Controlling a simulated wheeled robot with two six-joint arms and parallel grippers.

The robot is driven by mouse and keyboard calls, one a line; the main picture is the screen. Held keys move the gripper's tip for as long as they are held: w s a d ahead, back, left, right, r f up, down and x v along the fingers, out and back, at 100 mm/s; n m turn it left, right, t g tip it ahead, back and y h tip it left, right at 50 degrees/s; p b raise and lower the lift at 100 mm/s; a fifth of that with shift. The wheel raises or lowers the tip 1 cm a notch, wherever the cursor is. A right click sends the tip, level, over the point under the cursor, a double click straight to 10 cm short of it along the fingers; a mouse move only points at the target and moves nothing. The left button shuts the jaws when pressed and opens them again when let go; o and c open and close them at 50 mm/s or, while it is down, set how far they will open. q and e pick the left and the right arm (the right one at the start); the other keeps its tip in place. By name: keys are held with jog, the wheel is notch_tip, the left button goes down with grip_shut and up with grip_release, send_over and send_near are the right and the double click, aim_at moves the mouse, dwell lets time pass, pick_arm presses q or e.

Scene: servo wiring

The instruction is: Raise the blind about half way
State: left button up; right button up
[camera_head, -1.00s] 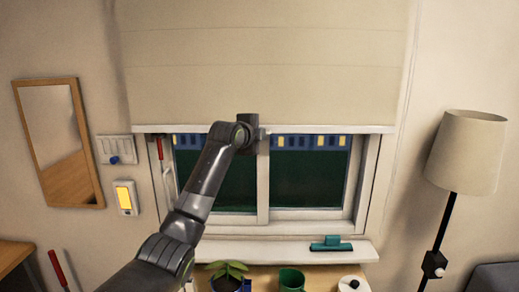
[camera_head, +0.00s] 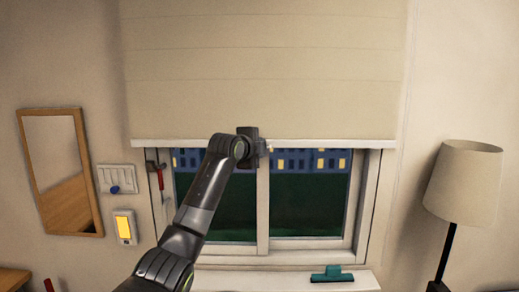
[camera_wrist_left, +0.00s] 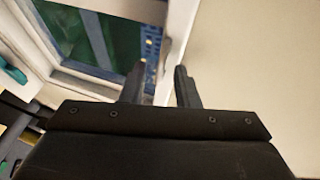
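The cream blind (camera_head: 265,70) hangs over the upper part of the window, with a pale bottom bar (camera_head: 330,144) along its lower edge. Below the bar the dark window panes (camera_head: 310,200) show. My left gripper (camera_head: 262,148) is at the middle of the bottom bar. The exact contact is small and partly hidden. My right gripper is not in view.
A teal squeegee (camera_head: 332,274) lies on the windowsill (camera_head: 280,283). A red-handled window latch (camera_head: 160,178) is on the frame's left. A mirror (camera_head: 62,170), a hook plate (camera_head: 117,179) and a lit switch (camera_head: 125,227) are on the left wall. A lamp (camera_head: 463,185) stands at right.

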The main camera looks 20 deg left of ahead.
pick_arm(q)
jog(key=shift+s, duration=0.15)
jog(key=b+v, duration=0.9)
jog(key=v, duration=0.8)
jog(key=shift+a, duration=0.15)
